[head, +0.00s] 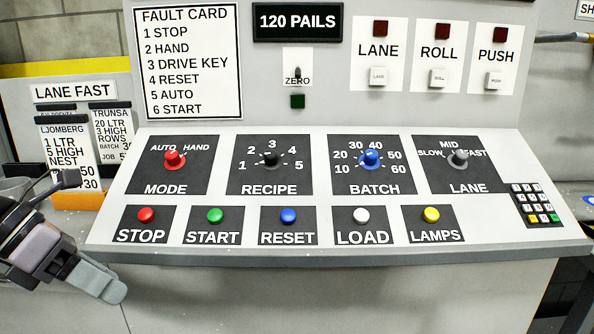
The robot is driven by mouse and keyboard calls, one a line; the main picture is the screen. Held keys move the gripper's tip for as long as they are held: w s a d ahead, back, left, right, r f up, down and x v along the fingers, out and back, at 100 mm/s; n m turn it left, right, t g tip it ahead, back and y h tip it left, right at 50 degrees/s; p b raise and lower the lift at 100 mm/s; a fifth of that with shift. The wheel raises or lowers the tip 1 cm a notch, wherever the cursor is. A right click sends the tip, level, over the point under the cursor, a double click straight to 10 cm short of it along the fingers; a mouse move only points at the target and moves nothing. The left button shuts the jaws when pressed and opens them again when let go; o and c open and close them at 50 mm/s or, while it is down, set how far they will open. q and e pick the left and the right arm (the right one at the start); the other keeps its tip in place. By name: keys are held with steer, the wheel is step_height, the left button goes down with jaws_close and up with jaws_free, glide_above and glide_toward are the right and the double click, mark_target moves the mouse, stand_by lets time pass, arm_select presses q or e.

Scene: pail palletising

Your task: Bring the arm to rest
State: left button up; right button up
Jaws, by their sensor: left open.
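My left gripper (93,236) is at the lower left, beside the left end of the control desk (330,256). Its two fingers are spread apart with nothing between them, and it touches no button or knob. My right gripper is not in view.
A fault card (189,62) and a "120 PAILS" display (297,22) are on the upright panel. A keypad (536,205) is at the desk's right end. Job cards (66,145) hang under a LANE FAST sign (74,91) behind my left gripper. The space before the desk looks clear.

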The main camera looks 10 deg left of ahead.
arm_select(q)
step_height(320, 180, down, 20)
steer(key=a+n+t+y, duration=0.25)
steer(key=n+t, duration=0.95)
steer(key=n, duration=1.5)
steer(key=s+d+f+n+g+y, duration=0.1)
steer(key=s+d+f+n+g, duration=0.2)
steer(key=s+d+f+n, duration=0.35)
steer(key=s+d+f+n+g+y, duration=0.15)
steer(key=s+d+f+n, duration=0.25)
steer(key=d+f+n, duration=0.4)
step_height(320, 180, up, 11)
steer(key=a+m+p, duration=0.1)
steer(key=a+p, duration=0.1)
steer(key=p, duration=1.2)
steer(key=shift+s+f, duration=0.15)
steer(key=shift+s, duration=0.05)
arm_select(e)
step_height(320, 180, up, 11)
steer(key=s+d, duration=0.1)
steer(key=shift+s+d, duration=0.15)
arm_select(q)
steer(key=shift+a, duration=0.1)
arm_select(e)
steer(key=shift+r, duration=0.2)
arm_select(q)
steer(key=shift+a, duration=0.1)
